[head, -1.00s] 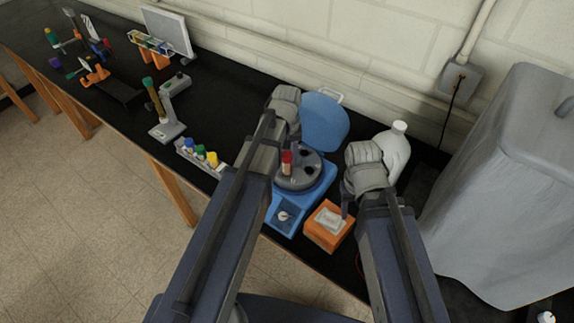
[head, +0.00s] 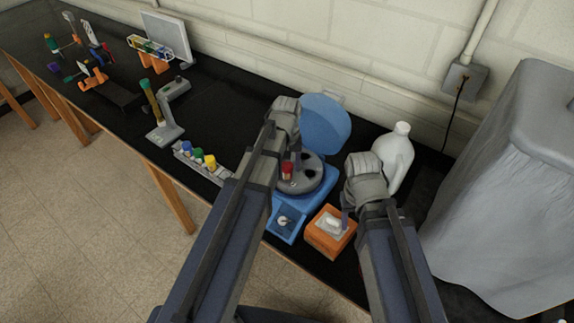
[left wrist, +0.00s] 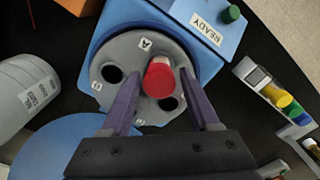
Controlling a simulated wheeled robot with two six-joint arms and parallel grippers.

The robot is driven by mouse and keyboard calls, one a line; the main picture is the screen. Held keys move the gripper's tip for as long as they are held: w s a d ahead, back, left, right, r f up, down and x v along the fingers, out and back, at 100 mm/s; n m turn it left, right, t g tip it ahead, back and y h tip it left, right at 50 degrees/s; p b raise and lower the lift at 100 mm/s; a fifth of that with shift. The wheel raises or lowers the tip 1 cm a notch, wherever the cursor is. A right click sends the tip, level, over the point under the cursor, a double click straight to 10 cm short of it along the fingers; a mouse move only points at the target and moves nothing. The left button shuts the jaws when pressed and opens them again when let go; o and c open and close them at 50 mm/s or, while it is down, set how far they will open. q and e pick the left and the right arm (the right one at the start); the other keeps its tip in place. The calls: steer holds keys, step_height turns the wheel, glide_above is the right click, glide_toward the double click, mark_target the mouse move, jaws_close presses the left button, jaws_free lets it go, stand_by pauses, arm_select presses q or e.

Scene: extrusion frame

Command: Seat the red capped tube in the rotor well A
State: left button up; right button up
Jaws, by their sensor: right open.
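The red capped tube (left wrist: 159,80) stands at the well beside the label A (left wrist: 145,44) on the grey rotor (left wrist: 125,52). Its cap and a short piece of body show above the rotor; its lower end is hidden. In the head view the red cap (head: 287,168) rises from the rotor (head: 312,180). My left gripper (left wrist: 160,76) is over the rotor, its two purple fingers on either side of the tube with gaps beside the cap, so it looks open. My right gripper (head: 346,214) is open and empty above the orange box.
The blue centrifuge (head: 286,222) has its lid (head: 325,122) raised behind. The orange box (head: 330,243) sits right of it, with a white jug (head: 397,155) behind. A rack (head: 195,162) of capped tubes stands left. A grey covered object (head: 500,190) fills the right.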

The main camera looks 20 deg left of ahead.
arm_select(q)
steer(key=shift+o, duration=0.7)
steer(key=shift+r, duration=0.1)
step_height(320, 180, up, 12)
steer(key=p, duration=1.3)
steer(key=s+d+m+y, duration=0.1)
steer(key=s+d+m, duration=0.6)
steer(key=s+d, duration=0.3)
steer(key=s, duration=0.4)
steer(key=shift+s+d+b, duration=0.25)
steer(key=shift+b, duration=0.1)
steer(key=shift+r, duration=0.1)
steer(key=shift+s, duration=0.1)
